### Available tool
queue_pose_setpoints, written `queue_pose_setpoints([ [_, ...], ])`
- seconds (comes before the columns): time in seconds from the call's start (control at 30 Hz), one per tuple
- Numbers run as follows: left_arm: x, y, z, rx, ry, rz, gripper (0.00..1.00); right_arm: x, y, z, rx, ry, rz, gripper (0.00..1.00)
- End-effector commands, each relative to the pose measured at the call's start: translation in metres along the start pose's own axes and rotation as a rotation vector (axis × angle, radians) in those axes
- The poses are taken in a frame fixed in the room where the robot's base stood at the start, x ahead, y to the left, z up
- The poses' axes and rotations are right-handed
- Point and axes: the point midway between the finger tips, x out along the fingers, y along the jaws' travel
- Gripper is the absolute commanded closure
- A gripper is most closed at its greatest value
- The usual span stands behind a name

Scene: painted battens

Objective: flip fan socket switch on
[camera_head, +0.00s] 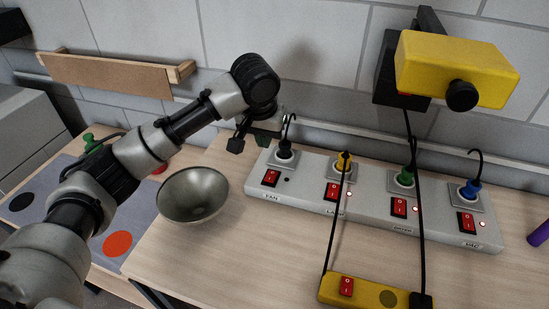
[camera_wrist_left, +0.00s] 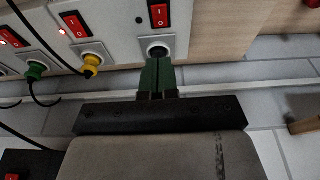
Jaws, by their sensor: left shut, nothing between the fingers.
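A long grey socket strip (camera_head: 312,191) lies on the wooden table with several sockets. The leftmost, labelled FAN, holds a black plug (camera_head: 284,154) with a red rocker switch (camera_head: 271,177) in front of it. The indicator beside that switch is dark; those by the other switches glow. My left gripper (camera_head: 265,137) is just behind and left of the FAN plug, shut and empty. In the left wrist view its green fingertips (camera_wrist_left: 157,72) are together, near the FAN socket and partly covering it; the red FAN switch (camera_wrist_left: 159,15) is beyond. My right gripper is not in view.
Yellow, green and blue plugs (camera_head: 471,190) fill the other sockets. A yellow switch box (camera_head: 375,292) lies in front, with black cables hanging above. A metal bowl (camera_head: 193,194) stands left of the strip. A yellow device (camera_head: 455,68) is on the wall.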

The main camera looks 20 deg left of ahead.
Motion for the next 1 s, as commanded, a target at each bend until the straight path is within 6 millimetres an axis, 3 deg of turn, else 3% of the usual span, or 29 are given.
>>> queue_pose_setpoints([
  [0.17,-0.001,-0.001,-0.001,-0.003,0.0,-0.002,1.0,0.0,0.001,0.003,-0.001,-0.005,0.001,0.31],
  [0.4,-0.001,-0.001,-0.001,-0.003,0.0,-0.002,1.0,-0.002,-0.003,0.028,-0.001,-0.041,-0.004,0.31],
  [0.57,0.004,-0.001,-0.001,-0.003,-0.002,-0.002,1.0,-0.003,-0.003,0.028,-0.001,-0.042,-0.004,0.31],
  [0.77,0.034,-0.001,0.0,-0.003,-0.005,-0.002,1.0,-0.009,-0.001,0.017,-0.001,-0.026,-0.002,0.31],
  [1.0,0.086,-0.001,0.0,-0.003,-0.004,-0.003,1.0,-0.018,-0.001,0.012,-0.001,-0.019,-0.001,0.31],
])
